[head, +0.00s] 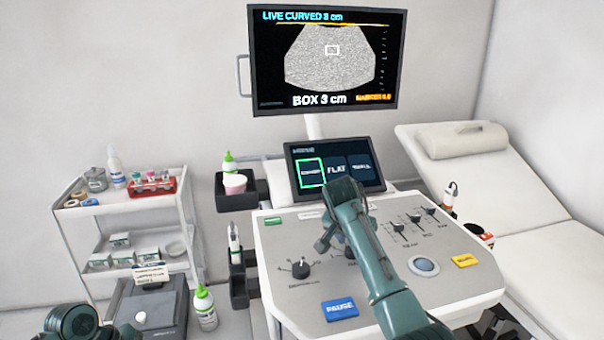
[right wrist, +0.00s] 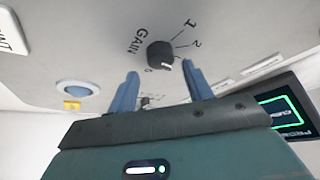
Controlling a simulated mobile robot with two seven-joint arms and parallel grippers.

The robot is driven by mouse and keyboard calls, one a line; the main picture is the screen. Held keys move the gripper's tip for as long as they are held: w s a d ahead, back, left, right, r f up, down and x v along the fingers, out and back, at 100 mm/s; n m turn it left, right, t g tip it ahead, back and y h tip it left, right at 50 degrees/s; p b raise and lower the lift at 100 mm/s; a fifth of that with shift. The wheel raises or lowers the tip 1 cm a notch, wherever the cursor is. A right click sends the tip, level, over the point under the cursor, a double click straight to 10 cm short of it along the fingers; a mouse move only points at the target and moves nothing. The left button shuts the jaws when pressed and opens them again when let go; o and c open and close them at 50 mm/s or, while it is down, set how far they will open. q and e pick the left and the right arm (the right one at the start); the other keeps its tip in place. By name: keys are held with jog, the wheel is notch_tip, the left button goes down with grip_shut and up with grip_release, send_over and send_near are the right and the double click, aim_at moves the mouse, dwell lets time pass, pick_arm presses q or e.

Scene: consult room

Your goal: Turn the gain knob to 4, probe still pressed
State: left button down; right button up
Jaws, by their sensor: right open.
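The gain knob (right wrist: 159,54) is round and black with a white mark on its rim, on the grey console panel. The word GAIN and the numbers 1 and 2 are printed around it. My right gripper (right wrist: 160,69) is open; its two blue fingers point at the knob from either side, and I cannot tell if they touch it. In the head view my right arm reaches over the console (head: 286,296) and hides most of the gain knob's area. My left gripper is out of view; only part of that arm shows at lower left. I see no probe pressed on anything.
The monitor (head: 327,105) reads LIVE CURVED 3 cm and BOX 3 cm. A touch screen (head: 368,178) stands behind the panel. Another knob (head: 300,268), sliders (head: 413,218), a trackball (head: 424,266) and a blue PAUSE button (head: 340,309) are near. A cart (head: 125,208) stands left, a couch (head: 550,210) right.

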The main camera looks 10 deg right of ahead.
dwell(0.3)
jog(key=n+y, duration=0.1)
jog(key=n, duration=0.1)
jog(key=n+t+y, duration=0.1)
jog(key=n, duration=0.2)
jog(key=shift+d+t, duration=0.15)
jog(key=shift+t, duration=0.15)
jog(key=n+y, duration=0.2)
jog(key=n, duration=0.2)
jog(key=shift+f, duration=1.05)
jog(key=shift+c, duration=0.5)
jog(key=c, duration=0.6)
